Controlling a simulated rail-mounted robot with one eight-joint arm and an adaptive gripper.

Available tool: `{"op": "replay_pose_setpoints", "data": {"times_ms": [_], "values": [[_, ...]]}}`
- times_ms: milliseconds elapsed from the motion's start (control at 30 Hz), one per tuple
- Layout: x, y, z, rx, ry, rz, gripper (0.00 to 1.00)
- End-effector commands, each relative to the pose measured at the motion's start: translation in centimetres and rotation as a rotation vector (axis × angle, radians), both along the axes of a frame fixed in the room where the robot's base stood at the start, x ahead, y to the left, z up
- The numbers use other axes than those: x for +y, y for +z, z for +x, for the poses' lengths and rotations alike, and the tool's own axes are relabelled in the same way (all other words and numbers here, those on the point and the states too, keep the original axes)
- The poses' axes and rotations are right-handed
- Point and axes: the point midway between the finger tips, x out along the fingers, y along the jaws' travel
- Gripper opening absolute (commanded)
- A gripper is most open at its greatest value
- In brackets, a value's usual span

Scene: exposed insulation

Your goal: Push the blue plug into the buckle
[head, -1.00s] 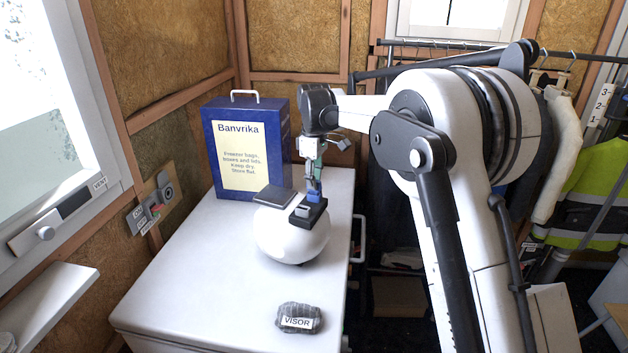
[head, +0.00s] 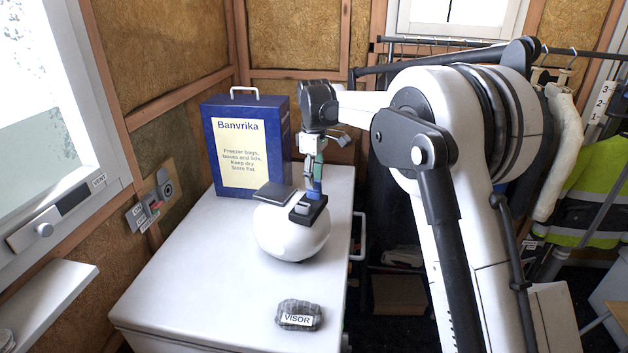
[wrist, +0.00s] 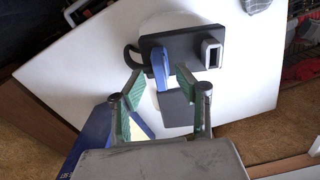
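The blue plug (wrist: 160,68) stands up from a black base (wrist: 182,42) on a rounded white body (head: 290,240). The plug also shows in the head view (head: 315,187), just below my gripper. The grey buckle (wrist: 211,53), with a dark slot, sits on the right part of the base in the wrist view. It is apart from the plug. In the head view the buckle (head: 303,209) is at the base's near end. My gripper (wrist: 159,73) has its green-padded fingers on either side of the plug, with gaps showing; it looks open.
A dark flat panel (head: 273,194) adjoins the white body. A blue Banvrika box (head: 246,145) stands behind it on the white worktop (head: 205,270). A grey stone labelled VISOR (head: 299,315) lies at the front. The worktop's left front is clear.

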Motion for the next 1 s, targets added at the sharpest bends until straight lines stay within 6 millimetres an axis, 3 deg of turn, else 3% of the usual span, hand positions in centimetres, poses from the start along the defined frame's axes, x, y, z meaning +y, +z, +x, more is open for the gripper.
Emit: {"op": "replay_pose_setpoints", "data": {"times_ms": [500,700,1000], "values": [[0.0,9.2,0.0,0.0,0.0,0.0,0.32],[0.0,10.9,0.0,0.0,0.0,0.0,0.32],[0.0,11.1,0.0,0.0,0.0,0.0,0.32]]}}
